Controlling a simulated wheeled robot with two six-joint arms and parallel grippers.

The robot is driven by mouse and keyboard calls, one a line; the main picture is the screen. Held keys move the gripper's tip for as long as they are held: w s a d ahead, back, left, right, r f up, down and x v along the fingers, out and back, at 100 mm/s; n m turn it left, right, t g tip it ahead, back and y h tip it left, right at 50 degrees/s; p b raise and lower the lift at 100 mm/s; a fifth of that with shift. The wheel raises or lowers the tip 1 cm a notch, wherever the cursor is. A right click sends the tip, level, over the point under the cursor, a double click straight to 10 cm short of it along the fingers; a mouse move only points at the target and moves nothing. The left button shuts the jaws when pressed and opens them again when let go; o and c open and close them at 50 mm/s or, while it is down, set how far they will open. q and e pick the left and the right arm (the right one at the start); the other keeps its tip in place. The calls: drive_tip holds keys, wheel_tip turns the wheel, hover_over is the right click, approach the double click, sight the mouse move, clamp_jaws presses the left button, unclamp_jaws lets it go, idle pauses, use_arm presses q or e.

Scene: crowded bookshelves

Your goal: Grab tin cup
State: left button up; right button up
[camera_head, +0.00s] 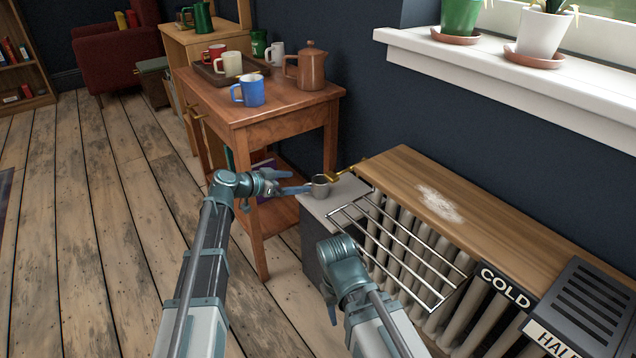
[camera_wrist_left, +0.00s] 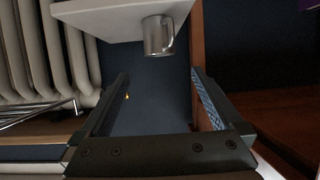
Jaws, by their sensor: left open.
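The tin cup (camera_head: 320,187) is a small grey metal cup on the corner of a low white-topped cabinet (camera_head: 336,200), beside the radiator. My left gripper (camera_head: 298,182) is open and empty, just left of the cup in the head view. In the left wrist view the cup (camera_wrist_left: 158,36) lies ahead, beyond the open fingers (camera_wrist_left: 160,78), with its handle to the right. A gap shows between fingers and cup there. My right arm is at the lower middle of the head view, and its jaws cannot be made out.
A wire rack (camera_head: 395,250) and radiator with a wooden top (camera_head: 500,215) stand right of the cabinet. A wooden table (camera_head: 262,112) behind holds a blue mug (camera_head: 248,90), other mugs and a copper pot (camera_head: 312,66). The floor at left is clear.

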sight(315, 187)
use_arm(q)
drive_tip(key=b+x, duration=0.3)
drive_tip(key=x, duration=0.5)
drive_tip(key=shift+s+f, duration=0.1)
drive_tip(key=shift+f, duration=0.05)
drive_tip(key=shift+w+d, duration=0.2)
drive_tip(key=shift+d, duration=0.05)
drive_tip(key=shift+f+b, duration=0.1)
drive_tip(key=shift+b, duration=0.2)
drive_tip(key=shift+w+d+f, duration=0.15)
drive_tip(key=shift+d+f, duration=0.05)
drive_tip(key=b+x, duration=0.1)
drive_tip(key=x, duration=0.1)
drive_tip(key=b+x, duration=0.1)
drive_tip(key=x, duration=0.1)
drive_tip(key=shift+w+d+f+b, duration=0.1)
drive_tip(key=shift+w+f+b, duration=0.05)
drive_tip(key=shift+f+b, duration=0.3)
drive_tip(key=c, duration=1.4)
